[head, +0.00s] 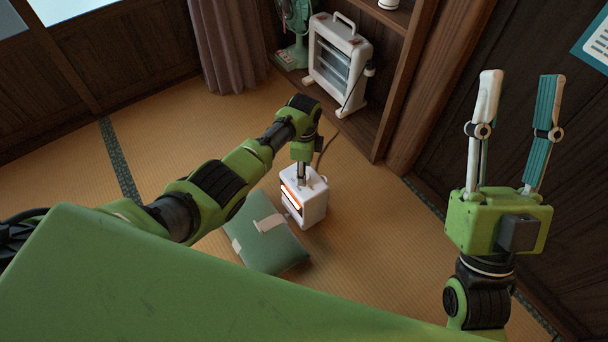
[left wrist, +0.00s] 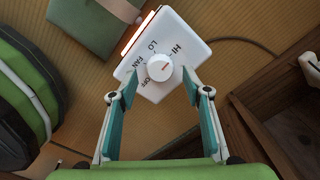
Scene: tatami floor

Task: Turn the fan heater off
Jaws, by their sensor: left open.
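The fan heater (head: 313,203) is a small white box on the tatami, with an orange glowing front at its left. In the left wrist view its top (left wrist: 185,40) shows a round white dial (left wrist: 160,68) with a small orange mark, ringed by HI, LO, FAN and OFF lettering. Which label the mark points to is hard to tell. My left gripper (left wrist: 160,82) is open just above the heater's top, its fingers either side of the dial, with no clear contact. In the head view its arm hides part of the heater. My right gripper (head: 520,82) is open, empty and raised at the right.
A green cushion (head: 264,238) with a light strap lies against the heater's front left. A larger white heater (head: 338,58) and a green fan (head: 290,40) stand in the wooden shelf behind. A cord runs from the small heater toward the shelf. Tatami at left is clear.

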